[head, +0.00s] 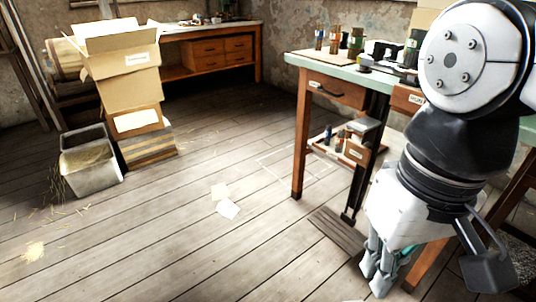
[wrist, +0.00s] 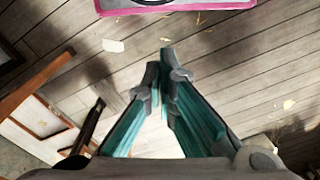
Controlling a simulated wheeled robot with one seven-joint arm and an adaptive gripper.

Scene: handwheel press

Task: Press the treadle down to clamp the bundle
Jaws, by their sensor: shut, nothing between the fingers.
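A dark wooden plank that looks like the treadle (head: 338,232) lies low at the floor by the bench's front leg. A black upright post (head: 355,190) stands at its far end. My gripper (head: 375,288) is low over the floor, in front of and to the right of the plank in the head view, apart from it as far as I can tell. In the wrist view my gripper (wrist: 165,72) has its two fingertips together and holds nothing. I cannot make out the treadle for sure there. I cannot pick out the bundle in either view.
The workbench (head: 290,60) carries several jars and small tools, with a shelf of small items below. Stacked cartons (head: 130,85) and a grey bin (head: 90,165) stand at the left. Two papers (head: 228,209) lie on the floor.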

